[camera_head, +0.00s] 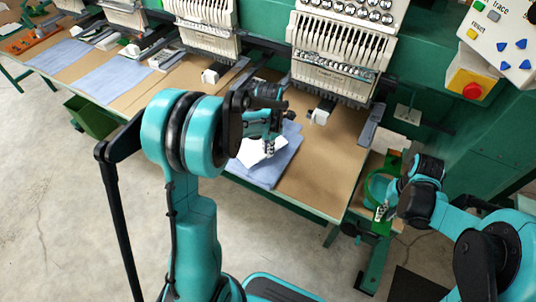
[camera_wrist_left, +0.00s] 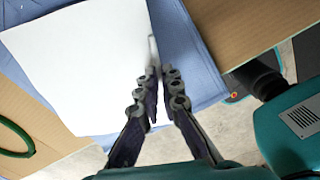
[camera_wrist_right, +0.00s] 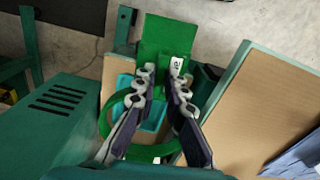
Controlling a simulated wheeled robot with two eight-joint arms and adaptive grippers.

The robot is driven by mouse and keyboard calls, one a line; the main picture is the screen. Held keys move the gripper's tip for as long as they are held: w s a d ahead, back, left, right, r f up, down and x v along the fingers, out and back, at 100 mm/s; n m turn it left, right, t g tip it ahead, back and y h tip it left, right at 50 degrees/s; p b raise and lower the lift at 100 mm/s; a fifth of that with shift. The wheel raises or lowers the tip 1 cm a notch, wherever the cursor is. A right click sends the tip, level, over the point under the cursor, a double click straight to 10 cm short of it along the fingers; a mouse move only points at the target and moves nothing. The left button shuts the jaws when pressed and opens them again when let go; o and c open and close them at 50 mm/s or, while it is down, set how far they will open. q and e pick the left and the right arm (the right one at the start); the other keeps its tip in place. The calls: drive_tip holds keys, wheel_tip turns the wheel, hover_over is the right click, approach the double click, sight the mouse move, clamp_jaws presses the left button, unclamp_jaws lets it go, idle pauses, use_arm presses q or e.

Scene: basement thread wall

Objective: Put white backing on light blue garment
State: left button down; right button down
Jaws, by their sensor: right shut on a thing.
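The light blue garment (camera_head: 275,172) lies on the brown table, partly hidden under my left arm. The white backing (camera_head: 258,151) lies flat over it; in the left wrist view the backing (camera_wrist_left: 80,60) covers much of the garment (camera_wrist_left: 190,50). My left gripper (camera_head: 268,148) is just above the backing's edge. My right gripper (camera_head: 382,212) is off the table's right end, shut on the green hoop (camera_head: 370,190), by the part with a white label (camera_wrist_right: 177,66).
Embroidery heads (camera_head: 340,50) stand along the back of the brown table (camera_head: 320,180). More folded blue garments (camera_head: 112,77) lie further left. A control panel with a red button (camera_head: 472,91) is at upper right. A green stand (camera_wrist_right: 165,40) is below my right gripper.

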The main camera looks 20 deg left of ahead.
use_arm(q)
wheel_tip(320, 180, down, 2)
drive_tip(key=shift+w+f, duration=0.1)
drive_tip(key=shift+f, duration=0.1)
use_arm(e)
drive_tip(key=shift+w+f, duration=0.1)
drive_tip(key=shift+f, duration=0.35)
use_arm(q)
drive_tip(key=shift+f+b, duration=0.3)
drive_tip(key=shift+b, duration=0.25)
use_arm(e)
drive_tip(key=shift+f, duration=0.25)
use_arm(q)
drive_tip(key=c, duration=1.7)
unclamp_jaws()
drive_tip(key=shift+r, duration=0.1)
use_arm(e)
drive_tip(key=shift+r, duration=0.1)
